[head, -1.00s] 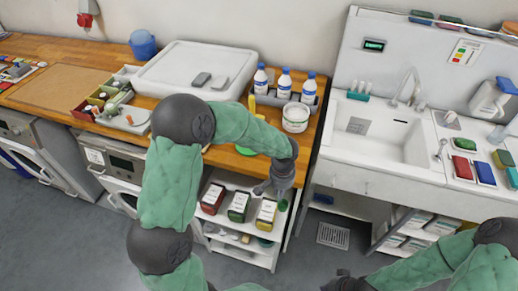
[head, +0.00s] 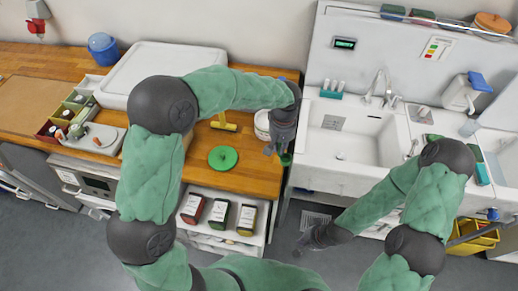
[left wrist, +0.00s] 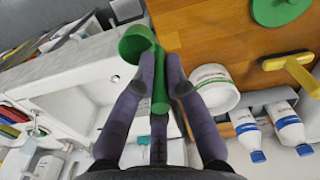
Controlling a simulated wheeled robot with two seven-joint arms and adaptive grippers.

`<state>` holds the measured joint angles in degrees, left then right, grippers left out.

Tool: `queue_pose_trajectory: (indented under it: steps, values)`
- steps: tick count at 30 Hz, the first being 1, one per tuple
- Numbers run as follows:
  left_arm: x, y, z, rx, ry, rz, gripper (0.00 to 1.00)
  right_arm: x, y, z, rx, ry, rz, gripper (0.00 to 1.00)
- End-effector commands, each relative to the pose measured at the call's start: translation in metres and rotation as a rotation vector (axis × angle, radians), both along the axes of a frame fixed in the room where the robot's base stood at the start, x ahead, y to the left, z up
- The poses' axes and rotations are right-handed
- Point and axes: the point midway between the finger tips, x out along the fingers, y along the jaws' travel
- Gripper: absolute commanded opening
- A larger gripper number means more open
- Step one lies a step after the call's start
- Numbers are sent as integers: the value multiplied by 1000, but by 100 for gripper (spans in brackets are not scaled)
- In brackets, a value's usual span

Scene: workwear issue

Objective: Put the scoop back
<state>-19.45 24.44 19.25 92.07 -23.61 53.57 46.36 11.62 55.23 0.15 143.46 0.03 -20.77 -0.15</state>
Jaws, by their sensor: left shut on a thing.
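My left gripper (head: 276,149) is shut on the green scoop (left wrist: 160,85). The scoop's handle lies between the fingers and its round bowl sticks out past the fingertips in the left wrist view. In the head view only a bit of the scoop (head: 286,159) shows below the gripper, by the wooden counter's right edge. A white tub (left wrist: 216,88) stands on the counter beside the gripper; the head view shows part of it (head: 261,126). A round green lid (head: 222,158) lies on the counter. My right gripper (head: 306,240) hangs low before the sink, its fingers unclear.
A yellow-handled tool (head: 224,125) lies on the counter near the lid. White bottles with blue caps (left wrist: 244,128) stand behind the tub. The sink (head: 345,135) is to the right, across a gap. Several labelled packs (head: 219,213) stand on the shelf below.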

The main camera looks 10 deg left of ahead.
Motion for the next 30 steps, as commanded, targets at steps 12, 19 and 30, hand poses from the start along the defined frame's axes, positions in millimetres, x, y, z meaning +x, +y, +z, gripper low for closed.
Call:
queue_pose_trajectory:
  steps: [12,19,30]
  values:
    - [40,69,-53,0,3,2,0,0,0,-1,0,-1,0,0]
    - [50,84,-74,0,0,0,0,0,0,-1,0,-1,0,0]
    - [54,92,-108,1,2,-1,0,0,0,-2,0,-1,0,0]
